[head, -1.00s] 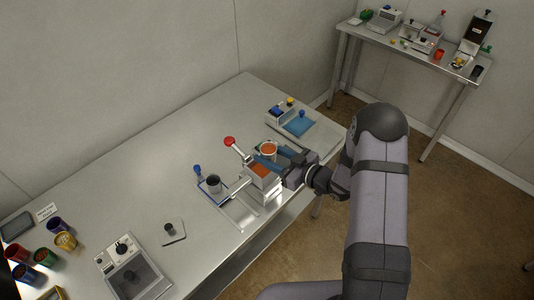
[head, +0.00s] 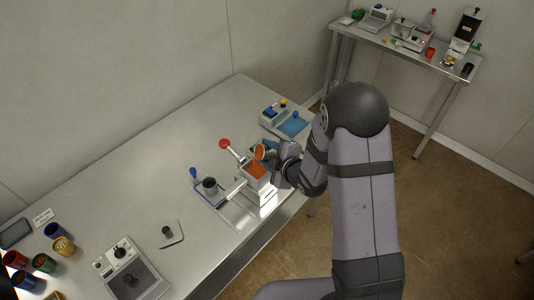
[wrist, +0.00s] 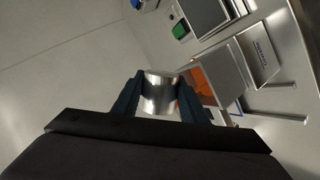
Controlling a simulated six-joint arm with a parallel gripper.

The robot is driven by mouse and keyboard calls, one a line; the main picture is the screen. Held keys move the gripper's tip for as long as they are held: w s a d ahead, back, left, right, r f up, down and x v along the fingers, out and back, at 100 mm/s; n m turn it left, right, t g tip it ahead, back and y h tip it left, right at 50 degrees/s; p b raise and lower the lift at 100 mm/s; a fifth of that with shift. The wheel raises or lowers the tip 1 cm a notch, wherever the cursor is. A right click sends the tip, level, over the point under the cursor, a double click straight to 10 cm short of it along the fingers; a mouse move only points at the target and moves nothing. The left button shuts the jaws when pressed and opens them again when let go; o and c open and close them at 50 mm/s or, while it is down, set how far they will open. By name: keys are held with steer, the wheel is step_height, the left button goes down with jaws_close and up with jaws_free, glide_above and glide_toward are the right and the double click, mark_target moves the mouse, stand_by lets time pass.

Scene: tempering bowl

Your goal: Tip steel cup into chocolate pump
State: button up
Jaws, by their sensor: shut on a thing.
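The steel cup (wrist: 160,92) is between the two dark blue fingers of my gripper (wrist: 158,98) in the wrist view. In the head view the cup (head: 260,152) is tilted toward the chocolate pump, with its orange-brown opening at the pump's edge. The chocolate pump (head: 253,183) is a pale box with an orange-brown filled top and a red-knobbed lever (head: 225,143). It also shows in the wrist view (wrist: 225,70), right of the cup. I cannot tell whether anything is flowing from the cup.
Several coloured cups (head: 55,230) are at the far left.

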mark_target(260, 147)
steer(key=shift+s+a+r+n+t+h, duration=0.15)
steer(key=shift+n+t+h, duration=0.1)
steer(key=shift+n+h, duration=0.3)
steer(key=shift+w+a+r+n+t+h, duration=0.1)
steer(key=shift+n+t+h, duration=0.15)
steer(key=shift+n+h, duration=0.25)
steer(key=shift+a+n+h+b, duration=0.1)
steer(key=shift+n+h+b, duration=0.25)
steer(key=shift+n+b, duration=0.2)
steer(key=n, duration=0.1)
steer(key=n+t+h, duration=0.1)
steer(key=a+n+t+h+b, duration=0.1)
steer(key=shift+s+a+r, duration=0.1)
steer(key=shift+s+r, duration=0.25)
steer(key=shift+r, duration=0.05)
steer(key=shift+s+a+r+n+t+h, duration=0.1)
steer(key=shift+a+r+n+t+h, duration=0.1)
steer(key=shift+n+t+h, duration=0.3)
steer(key=shift+s+a+r+n+t+h, duration=0.1)
steer(key=shift+r+n+t+h, duration=0.15)
steer(key=shift+n, duration=0.45)
steer(key=shift+f, duration=0.1)
steer(key=shift+w+b, duration=0.1)
steer(key=shift+b, duration=0.2)
